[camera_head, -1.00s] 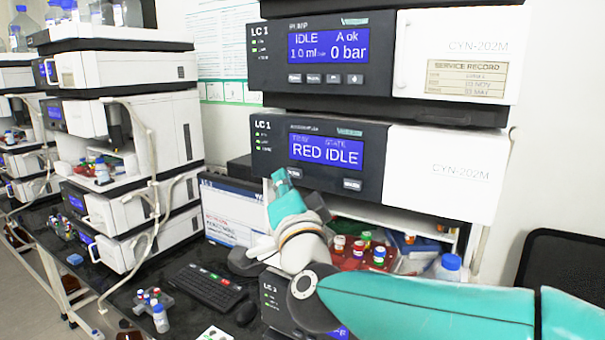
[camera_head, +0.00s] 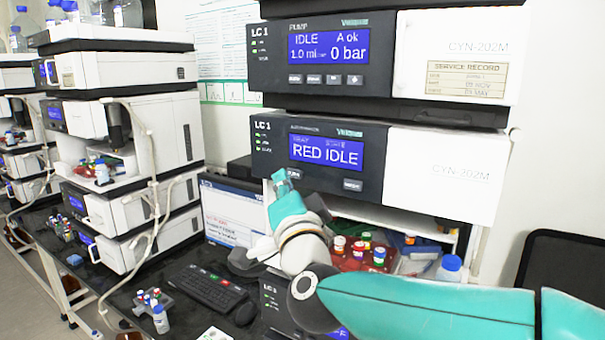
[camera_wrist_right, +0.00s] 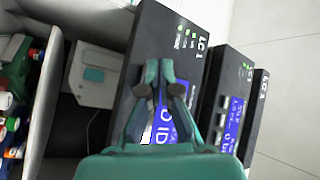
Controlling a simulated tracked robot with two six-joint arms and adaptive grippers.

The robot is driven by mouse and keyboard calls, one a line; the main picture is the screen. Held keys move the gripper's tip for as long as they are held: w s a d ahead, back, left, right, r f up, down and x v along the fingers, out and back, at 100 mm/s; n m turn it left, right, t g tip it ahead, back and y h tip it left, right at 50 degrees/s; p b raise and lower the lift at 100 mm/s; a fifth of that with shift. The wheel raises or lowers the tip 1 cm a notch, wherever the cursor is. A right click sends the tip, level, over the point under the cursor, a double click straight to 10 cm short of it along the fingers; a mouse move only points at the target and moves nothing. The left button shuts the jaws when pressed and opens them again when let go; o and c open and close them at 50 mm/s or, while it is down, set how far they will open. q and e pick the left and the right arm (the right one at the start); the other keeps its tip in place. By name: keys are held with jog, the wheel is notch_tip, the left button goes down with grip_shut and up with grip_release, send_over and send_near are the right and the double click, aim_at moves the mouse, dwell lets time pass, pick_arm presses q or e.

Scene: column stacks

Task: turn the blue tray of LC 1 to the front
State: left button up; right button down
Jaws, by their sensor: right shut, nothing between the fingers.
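The LC 1 autosampler (camera_head: 262,160) is a dark-fronted unit with a white right side; its blue screen (camera_head: 327,153) reads RED IDLE. A red tray (camera_head: 350,263) with several capped vials sits in the open bay below, facing the front. I cannot make out the blue tray for certain. My left gripper is not in view.
The LC 1 pump (camera_head: 330,48) sits above, showing IDLE. A blue-capped bottle (camera_head: 449,268) stands right of the red tray. A keyboard (camera_head: 205,289), mouse and small vial rack (camera_head: 152,300) lie on the black bench. Another instrument stack (camera_head: 130,130) stands at left.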

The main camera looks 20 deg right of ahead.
jog(key=shift+d, duration=0.1)
jog(key=shift+w+d+r, duration=0.1)
jog(key=shift+w+d, duration=0.1)
jog(key=shift+d, duration=0.05)
jog(key=shift+w+d+b, duration=0.25)
jog(key=shift+d+b, duration=0.1)
dwell(0.8)
jog(key=shift+s+a, duration=0.1)
dwell(0.3)
jog(key=shift+s+a, duration=0.45)
jog(key=shift+a, duration=0.1)
jog(key=shift+s+a, duration=0.8)
jog(key=shift+a, duration=0.2)
jog(key=shift+s+a, duration=0.75)
jog(key=shift+a, duration=0.25)
dwell(3.5)
